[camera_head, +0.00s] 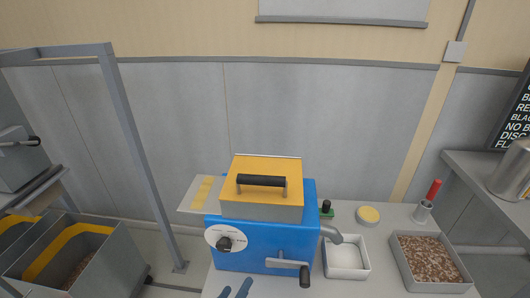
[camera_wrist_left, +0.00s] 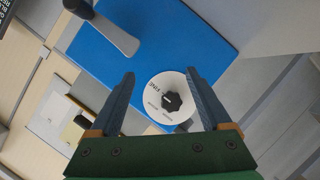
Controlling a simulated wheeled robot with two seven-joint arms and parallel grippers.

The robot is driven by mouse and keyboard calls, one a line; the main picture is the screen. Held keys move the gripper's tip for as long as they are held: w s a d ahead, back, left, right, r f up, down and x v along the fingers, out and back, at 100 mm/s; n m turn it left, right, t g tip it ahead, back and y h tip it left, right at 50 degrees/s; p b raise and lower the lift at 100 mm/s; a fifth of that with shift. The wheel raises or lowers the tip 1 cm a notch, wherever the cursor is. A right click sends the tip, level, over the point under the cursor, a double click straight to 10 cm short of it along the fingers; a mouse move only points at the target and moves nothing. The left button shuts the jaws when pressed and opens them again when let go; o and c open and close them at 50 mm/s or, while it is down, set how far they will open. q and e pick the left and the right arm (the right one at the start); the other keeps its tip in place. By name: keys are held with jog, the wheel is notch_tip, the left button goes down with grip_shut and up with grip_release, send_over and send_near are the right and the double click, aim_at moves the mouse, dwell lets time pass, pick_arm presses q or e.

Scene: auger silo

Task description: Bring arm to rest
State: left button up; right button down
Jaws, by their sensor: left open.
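My left gripper (camera_head: 236,291) shows at the bottom edge of the head view, its two dark fingertips apart. It is in front of the blue machine (camera_head: 262,248), below its dial. In the left wrist view the left gripper (camera_wrist_left: 162,82) is open and empty, its fingers on either side of the white dial with a black knob (camera_wrist_left: 172,102). The knob also shows in the head view (camera_head: 224,243). I cannot tell how far the fingers are from the machine's face. My right gripper is in neither view.
The machine has a yellow lid (camera_head: 262,172) with a black handle, a crank (camera_head: 290,264) and a spout. A metal frame post (camera_head: 140,170) and grey bins (camera_head: 122,243) are left.

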pick_arm(q)
jog(key=s+a+f+m+g+y, duration=0.2)
jog(key=s+a+m+g, duration=0.25)
jog(key=s, duration=0.35)
jog(key=s+a+f+m+g+y, duration=0.2)
jog(key=s+a+m+g, duration=0.1)
jog(key=s+g, duration=0.35)
jog(key=s+f, duration=0.2)
jog(key=f, duration=0.7)
jog(key=s+f, duration=0.2)
jog(key=f, duration=0.7)
jog(key=s+a+f+g, duration=0.2)
jog(key=s+f, duration=0.6)
jog(key=s, duration=0.3)
jog(key=shift+f+m, duration=0.3)
jog(key=shift+m, duration=0.05)
jog(key=shift+s, duration=0.15)
